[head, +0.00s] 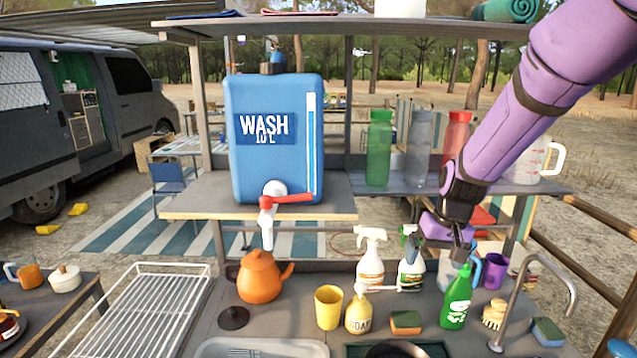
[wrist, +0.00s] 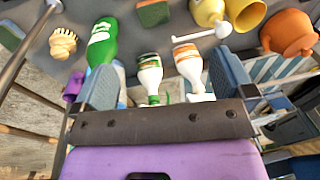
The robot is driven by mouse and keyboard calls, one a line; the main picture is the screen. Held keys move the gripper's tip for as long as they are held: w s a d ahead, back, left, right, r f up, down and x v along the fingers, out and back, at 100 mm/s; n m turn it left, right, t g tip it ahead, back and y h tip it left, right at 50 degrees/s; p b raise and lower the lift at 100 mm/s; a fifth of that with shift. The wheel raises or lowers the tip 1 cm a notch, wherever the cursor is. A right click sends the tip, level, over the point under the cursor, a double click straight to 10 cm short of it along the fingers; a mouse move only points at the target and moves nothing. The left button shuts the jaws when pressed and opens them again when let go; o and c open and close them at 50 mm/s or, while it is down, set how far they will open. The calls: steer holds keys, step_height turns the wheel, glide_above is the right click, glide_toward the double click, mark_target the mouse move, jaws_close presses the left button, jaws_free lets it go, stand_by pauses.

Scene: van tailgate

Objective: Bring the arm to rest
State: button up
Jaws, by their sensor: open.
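My purple arm comes in from the upper right in the head view. My gripper (head: 462,250) points down above the back of the counter, behind the green bottle (head: 456,298). In the wrist view my gripper (wrist: 165,84) has its two grey fingers wide apart, with nothing held between them. Two white spray bottles, one with an orange label (wrist: 188,62) and one with a green label (wrist: 149,75), show beyond the gap between the fingers. I cannot tell the exact distance from the fingers to the bottles.
A blue water tank (head: 275,140) stands on a shelf at centre. An orange teapot (head: 260,276), yellow cup (head: 328,307), soap bottle (head: 359,314) and sponge (head: 406,322) stand on the counter. A curved tap (head: 540,262) rises at right. Tall bottles and a clear jug (head: 535,160) line the right shelf.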

steer(key=s+d+r+t, duration=0.2)
steer(key=s+d+r, duration=0.1)
steer(key=s+r, duration=1.05)
steer(key=s+d+r+t, duration=0.1)
steer(key=s+r, duration=0.1)
steer(key=s, duration=0.4)
steer(key=s+d+r+t+h, duration=0.1)
steer(key=s+r, duration=0.2)
steer(key=s, duration=0.4)
steer(key=shift+s+d+h, duration=0.25)
steer(key=shift+d+h, duration=0.05)
steer(key=shift+d, duration=0.05)
